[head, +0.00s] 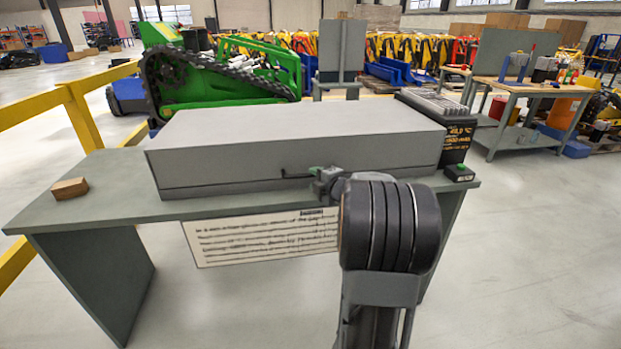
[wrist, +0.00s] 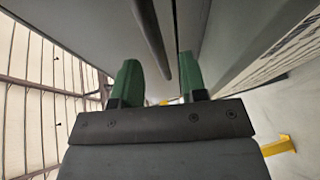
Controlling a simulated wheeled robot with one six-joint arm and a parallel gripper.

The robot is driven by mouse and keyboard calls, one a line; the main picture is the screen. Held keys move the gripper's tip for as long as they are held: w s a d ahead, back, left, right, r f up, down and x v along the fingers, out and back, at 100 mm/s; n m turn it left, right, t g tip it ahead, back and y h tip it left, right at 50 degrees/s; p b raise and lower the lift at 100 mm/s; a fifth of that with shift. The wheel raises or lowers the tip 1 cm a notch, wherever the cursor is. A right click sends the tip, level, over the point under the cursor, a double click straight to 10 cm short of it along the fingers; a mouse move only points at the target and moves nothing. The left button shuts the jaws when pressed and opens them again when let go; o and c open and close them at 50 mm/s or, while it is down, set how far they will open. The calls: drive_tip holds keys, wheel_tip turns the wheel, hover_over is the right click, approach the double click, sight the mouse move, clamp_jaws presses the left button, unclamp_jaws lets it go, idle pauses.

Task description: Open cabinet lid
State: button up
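The grey cabinet (head: 230,150) is a long flat box lying on the table. Its lid looks shut, with a thin seam along the lower front face. A dark bar handle (head: 292,175) sits on the front face, right of the middle; it also shows in the wrist view (wrist: 152,35). My gripper (head: 320,172) is at the right end of the handle, partly hidden by my own arm. In the wrist view, its two green fingers (wrist: 158,75) are apart, one on each side of the bar, with gaps showing. Contact with the bar cannot be made out.
The grey-green table (head: 95,190) bears a wooden block (head: 69,188) at left. A black battery-like box (head: 455,130) and a small dark box (head: 459,173) stand right of the cabinet. A printed sign (head: 260,238) hangs at the table's front. A yellow rail (head: 80,115) is at left.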

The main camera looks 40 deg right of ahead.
sight(312, 176)
drive_tip(key=shift+w+f, duration=0.15)
drive_tip(key=shift+w, duration=0.75)
drive_tip(key=shift+w+f, duration=0.15)
drive_tip(key=shift+w, duration=0.75)
drive_tip(key=shift+d, duration=0.1)
drive_tip(key=shift+c, duration=0.5)
clamp_jaws()
